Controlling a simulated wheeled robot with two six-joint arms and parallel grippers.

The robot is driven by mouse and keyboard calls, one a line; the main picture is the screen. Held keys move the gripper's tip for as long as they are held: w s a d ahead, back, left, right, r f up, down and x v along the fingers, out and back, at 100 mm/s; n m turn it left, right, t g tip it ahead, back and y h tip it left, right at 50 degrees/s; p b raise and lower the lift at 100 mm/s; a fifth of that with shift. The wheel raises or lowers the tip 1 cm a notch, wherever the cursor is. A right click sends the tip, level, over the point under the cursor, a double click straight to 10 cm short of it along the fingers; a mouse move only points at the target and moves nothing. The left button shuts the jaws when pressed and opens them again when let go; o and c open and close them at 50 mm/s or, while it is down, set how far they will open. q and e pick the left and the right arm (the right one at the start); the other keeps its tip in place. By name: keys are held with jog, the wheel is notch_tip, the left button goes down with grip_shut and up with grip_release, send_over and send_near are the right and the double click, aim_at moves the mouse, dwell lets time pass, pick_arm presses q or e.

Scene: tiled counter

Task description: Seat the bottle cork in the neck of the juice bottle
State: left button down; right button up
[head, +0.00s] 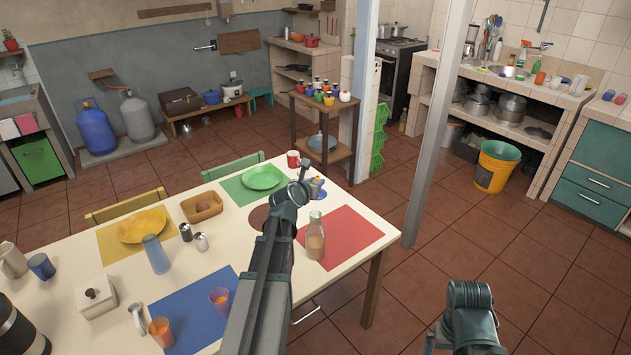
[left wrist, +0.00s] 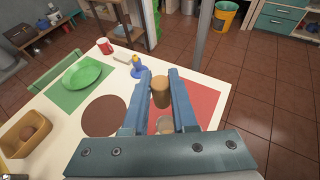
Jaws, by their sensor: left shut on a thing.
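My left gripper (left wrist: 159,76) is shut on the brown bottle cork (left wrist: 161,95), which sits between its two blue fingers. In the head view the left gripper (head: 304,176) is over the table, and the cork cannot be made out there. The clear glass juice bottle (head: 316,242), partly filled with orange-brown juice, stands upright on the red mat (head: 345,238). In the left wrist view the bottle (left wrist: 165,126) shows between the fingers, nearer the gripper's base than the cork. The cork looks apart from it. My right gripper is not in view, only part of my right arm.
A red mug (head: 293,159), green plate (head: 263,177), brown round mat (left wrist: 106,115) and bread basket (head: 202,206) are nearby. A pale post (head: 433,140) rises right of the table.

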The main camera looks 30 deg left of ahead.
pick_arm(q)
jog(key=shift+f+b, duration=4.75)
jog(key=shift+f, duration=0.1)
jog(key=c, duration=0.6)
grip_release()
notch_tip(320, 180, up, 7)
jog(key=p, duration=0.7)
jog(key=shift+r, duration=0.2)
jog(key=shift+f, duration=0.15)
